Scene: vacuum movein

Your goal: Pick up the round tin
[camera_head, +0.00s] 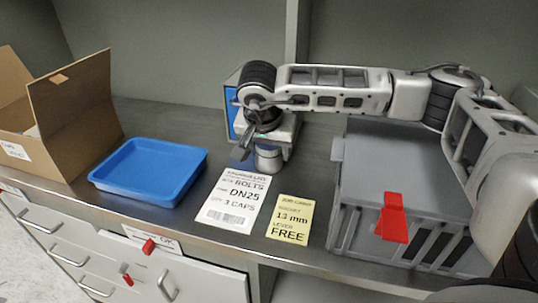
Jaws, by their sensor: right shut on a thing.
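The round tin (268,159) is a small grey metal cylinder standing upright behind the two paper cards, at the middle of the counter. My right gripper (258,146) points down over it and is shut on it; the fingers partly hide its top. The tin appears to be at counter height, but I cannot tell whether it touches the surface. My right arm reaches in from the right above a grey case. My left gripper is not in view.
A blue tray (150,172) and an open cardboard box (75,115) stand to the left. A white label card (234,200) and a yellow card (290,219) lie in front. A grey case (365,215) with a red latch stands right. A blue-sided box (231,108) is behind my gripper.

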